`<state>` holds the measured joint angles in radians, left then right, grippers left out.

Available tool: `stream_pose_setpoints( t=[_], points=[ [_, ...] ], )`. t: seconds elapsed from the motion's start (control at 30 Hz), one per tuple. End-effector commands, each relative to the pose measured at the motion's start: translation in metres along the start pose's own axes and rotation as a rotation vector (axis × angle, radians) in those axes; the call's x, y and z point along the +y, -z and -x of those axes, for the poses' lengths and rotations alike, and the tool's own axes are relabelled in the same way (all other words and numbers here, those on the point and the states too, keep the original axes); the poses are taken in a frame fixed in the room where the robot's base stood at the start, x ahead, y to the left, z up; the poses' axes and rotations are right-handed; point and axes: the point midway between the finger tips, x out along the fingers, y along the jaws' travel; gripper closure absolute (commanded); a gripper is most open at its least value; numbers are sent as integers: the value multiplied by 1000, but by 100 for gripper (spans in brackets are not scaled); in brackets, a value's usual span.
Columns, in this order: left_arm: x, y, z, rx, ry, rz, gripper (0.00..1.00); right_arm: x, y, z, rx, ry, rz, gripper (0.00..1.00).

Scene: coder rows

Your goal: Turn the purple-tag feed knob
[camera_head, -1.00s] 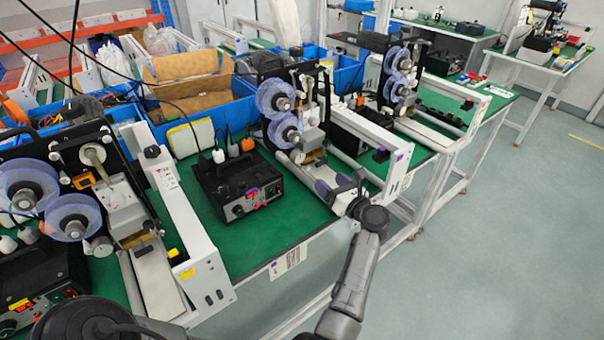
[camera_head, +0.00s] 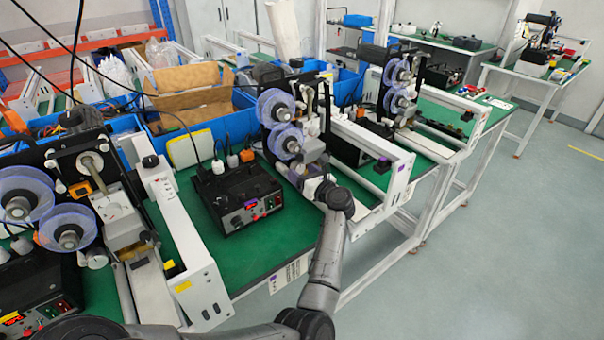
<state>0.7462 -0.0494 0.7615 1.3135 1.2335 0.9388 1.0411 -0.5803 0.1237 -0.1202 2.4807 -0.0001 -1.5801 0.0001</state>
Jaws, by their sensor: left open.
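The middle coder machine (camera_head: 300,125) has two translucent purple-blue reels and a white side rail (camera_head: 362,140). A purple tag (camera_head: 402,168) shows at the rail's near end, beside a small dark block (camera_head: 383,165). A black control box (camera_head: 240,195) with a red display and small knobs stands left of this machine. I cannot tell which knob is the feed knob. My left gripper (camera_head: 308,174) is open at the machine's front, just below the lower reel. Its wrist hides part of the machine's base, and contact cannot be told.
A similar machine with a yellow tag (camera_head: 183,286) stands at the left, and another (camera_head: 400,90) farther right. Blue bins (camera_head: 228,125) with cardboard stand behind. Bare green table (camera_head: 215,252) lies before the control box. Open floor is at the right.

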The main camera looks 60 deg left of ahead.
Motion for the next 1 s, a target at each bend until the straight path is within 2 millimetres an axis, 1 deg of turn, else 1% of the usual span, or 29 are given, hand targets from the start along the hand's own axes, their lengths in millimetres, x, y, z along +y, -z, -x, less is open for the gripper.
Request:
stream_pose_setpoints(
  t=[0.17, 0.47, 0.9, 1.0],
  points=[
    [0, 0, -8, 1, 0, 0, 30, 0, 0, -1, 0, 1, -1, 57],
    [0, 0, -9, 1, 0, 0, 30, -1, 0, -1, 0, 4, -5, 57],
    [0, 0, -8, 1, 0, 0, 71, -2, 0, -1, 0, 5, -6, 57],
    [0, 0, -8, 1, 0, 0, 78, -2, 0, -1, 0, 4, -6, 57]
  ],
)
